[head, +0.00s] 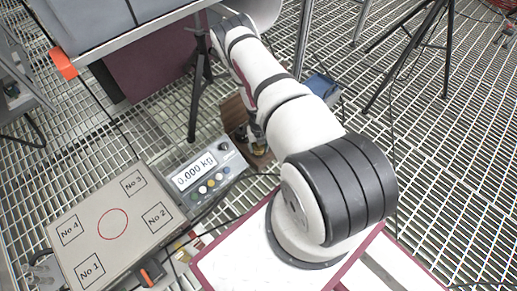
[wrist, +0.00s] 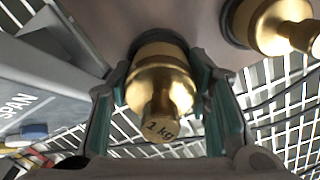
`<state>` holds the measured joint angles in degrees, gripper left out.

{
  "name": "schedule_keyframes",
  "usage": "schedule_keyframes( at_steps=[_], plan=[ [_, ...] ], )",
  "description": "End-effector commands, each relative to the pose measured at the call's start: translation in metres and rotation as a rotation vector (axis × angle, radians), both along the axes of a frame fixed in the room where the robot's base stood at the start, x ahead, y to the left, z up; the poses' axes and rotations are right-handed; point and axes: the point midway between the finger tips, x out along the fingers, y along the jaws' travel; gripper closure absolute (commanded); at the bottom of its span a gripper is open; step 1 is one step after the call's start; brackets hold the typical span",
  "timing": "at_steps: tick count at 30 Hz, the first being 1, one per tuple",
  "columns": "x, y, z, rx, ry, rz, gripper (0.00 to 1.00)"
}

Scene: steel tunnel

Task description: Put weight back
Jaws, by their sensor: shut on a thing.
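A brass weight marked "1 kg" (wrist: 160,88) is between the two fingers of my gripper (wrist: 163,78) in the wrist view. The fingers are shut on it, one at each side. Its far end is at a dark round hole in a brown holder (wrist: 110,18); how deep it sits there I cannot tell. A second brass weight (wrist: 272,22) stands in the holder to the right. In the head view the brown holder (head: 234,113) is partly hidden behind my arm. The scale display (head: 195,173) reads 0.000 kg, and the scale plate (head: 140,215) is empty.
The scale's plate has a red circle (head: 112,224) and squares No 1 to No 4. A grey table (head: 110,40) is at the upper left, with a black tripod leg (head: 194,100) near the holder. A blue box (head: 322,88) lies behind my arm. The floor is steel grating.

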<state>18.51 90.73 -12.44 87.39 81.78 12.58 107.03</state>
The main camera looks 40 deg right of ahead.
Motion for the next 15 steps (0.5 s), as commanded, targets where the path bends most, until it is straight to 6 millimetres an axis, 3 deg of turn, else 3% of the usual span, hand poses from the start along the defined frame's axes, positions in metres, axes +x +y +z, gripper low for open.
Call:
schedule_keyframes(
  at_steps=[12, 13, 15],
  plan=[
    [0.0010, -0.0006, -0.0023, -0.001, -0.002, 0.001, 1.00],
    [0.0000, 0.0000, -0.0031, 0.000, 0.000, 0.001, 0.53],
    [0.0000, 0.0001, -0.0024, 0.000, 0.000, 0.001, 0.37]
  ],
)
